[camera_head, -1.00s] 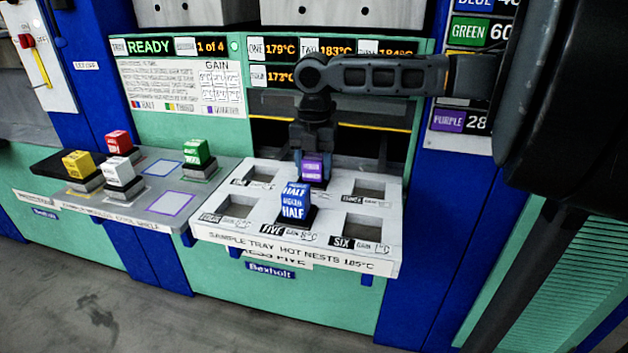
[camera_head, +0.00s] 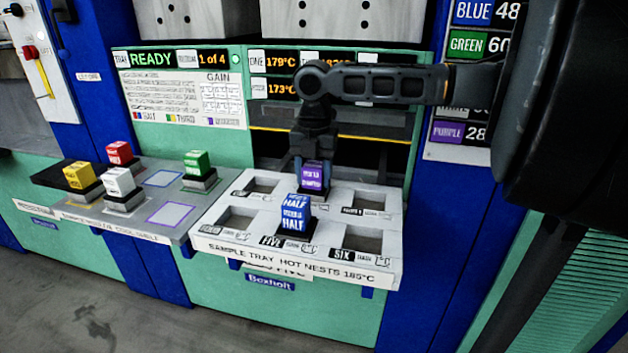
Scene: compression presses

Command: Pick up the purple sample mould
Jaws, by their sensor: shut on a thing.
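The purple sample mould (camera_head: 313,177) is at the back middle nest of the white sample tray (camera_head: 300,258), behind the blue mould. My gripper (camera_head: 312,163) comes down from above and is shut on the purple mould. The mould's lower part is partly hidden by the blue mould, and I cannot tell whether it is clear of its nest. The blue mould (camera_head: 295,213) sits in the front middle nest, marked five.
The other tray nests in view are empty. A grey shelf (camera_head: 215,202) on the left carries yellow, red, white and green moulds (camera_head: 196,163), with two bare outlined spots. The press opening (camera_head: 375,150) lies behind my gripper.

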